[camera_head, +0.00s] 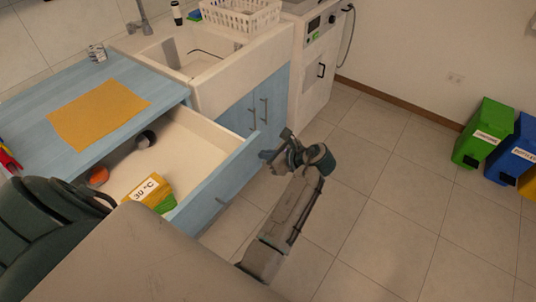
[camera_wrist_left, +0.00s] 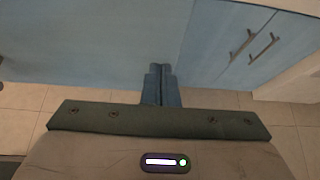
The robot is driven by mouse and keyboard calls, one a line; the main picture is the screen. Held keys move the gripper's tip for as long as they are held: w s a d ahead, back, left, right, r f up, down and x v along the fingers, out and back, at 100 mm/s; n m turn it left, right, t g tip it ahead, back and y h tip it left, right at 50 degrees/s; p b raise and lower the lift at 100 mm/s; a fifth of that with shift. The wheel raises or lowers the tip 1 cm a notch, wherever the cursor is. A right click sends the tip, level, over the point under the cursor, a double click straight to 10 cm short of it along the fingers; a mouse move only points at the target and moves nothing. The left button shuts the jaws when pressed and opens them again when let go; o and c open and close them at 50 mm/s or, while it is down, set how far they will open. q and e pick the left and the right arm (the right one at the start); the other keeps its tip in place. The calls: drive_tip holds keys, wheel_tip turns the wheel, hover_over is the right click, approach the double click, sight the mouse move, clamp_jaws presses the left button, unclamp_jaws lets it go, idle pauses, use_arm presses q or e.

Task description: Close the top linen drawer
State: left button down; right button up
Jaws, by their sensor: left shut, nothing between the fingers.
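The top linen drawer (camera_head: 185,145) stands open under the blue countertop in the head view, with a pale inside and a blue front panel (camera_head: 215,185). My left gripper (camera_head: 268,156) is just outside the far end of that front panel. Its fingers are shut and empty. In the left wrist view the shut fingers (camera_wrist_left: 161,72) point at a blue panel (camera_wrist_left: 80,45); I cannot tell whether they touch it. My right gripper is not in view.
The drawer holds a yellow box (camera_head: 147,190) marked 30 °C, an orange item (camera_head: 98,176) and a dark round item (camera_head: 146,139). An orange cloth (camera_head: 98,113) lies on the countertop. Bins (camera_head: 484,133) stand at the right. The tiled floor (camera_head: 385,205) between is clear.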

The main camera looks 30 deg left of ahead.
sight(231, 133)
use_arm(q)
drive_tip(key=a+p, duration=0.2)
drive_tip(key=a, duration=0.2)
drive_tip(key=a+p, duration=0.3)
drive_tip(key=a, duration=0.2)
drive_tip(key=w+a+p, duration=0.1)
drive_tip(key=a+p, duration=0.2)
drive_tip(key=a, duration=0.2)
drive_tip(key=shift+r, duration=0.4)
drive_tip(key=a+p, duration=0.1)
drive_tip(key=a, duration=0.4)
drive_tip(key=a+p, duration=0.1)
drive_tip(key=a, duration=0.3)
drive_tip(key=w+a+p, duration=0.1)
drive_tip(key=a, duration=0.4)
drive_tip(key=shift+w+a+f, duration=0.1)
drive_tip(key=shift+a+f, duration=0.25)
drive_tip(key=shift+a, duration=0.6)
drive_tip(key=shift+a+r, duration=0.1)
